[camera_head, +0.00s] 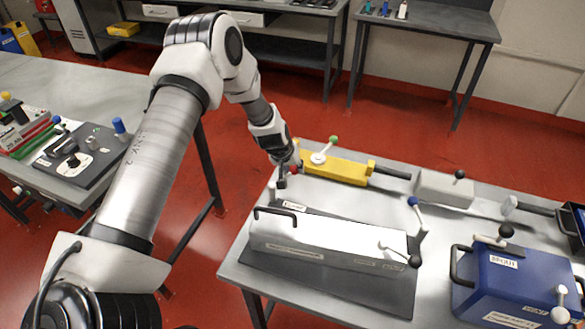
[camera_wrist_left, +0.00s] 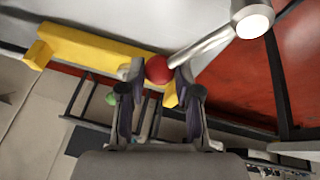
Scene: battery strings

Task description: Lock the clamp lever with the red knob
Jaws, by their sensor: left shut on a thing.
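The red knob (camera_wrist_left: 158,69) is a ball on the end of a pale metal clamp lever (camera_wrist_left: 205,46), which runs up and right to a round pivot (camera_wrist_left: 252,20) in the left wrist view. My left gripper (camera_wrist_left: 159,80) has a finger on each side of the knob and is shut on it. In the head view the red knob (camera_head: 294,169) shows beside my left gripper (camera_head: 286,175), at the left end of the yellow fixture (camera_head: 335,168). There the lever is mostly hidden by the gripper. My right gripper is not in view.
A green-knobbed lever (camera_head: 333,140) stands on the yellow fixture close by. A long white box (camera_head: 320,240) with a handle lies in front, near a blue-knobbed lever (camera_head: 412,202). A blue case (camera_head: 500,285) is at right. Open red floor lies behind the table.

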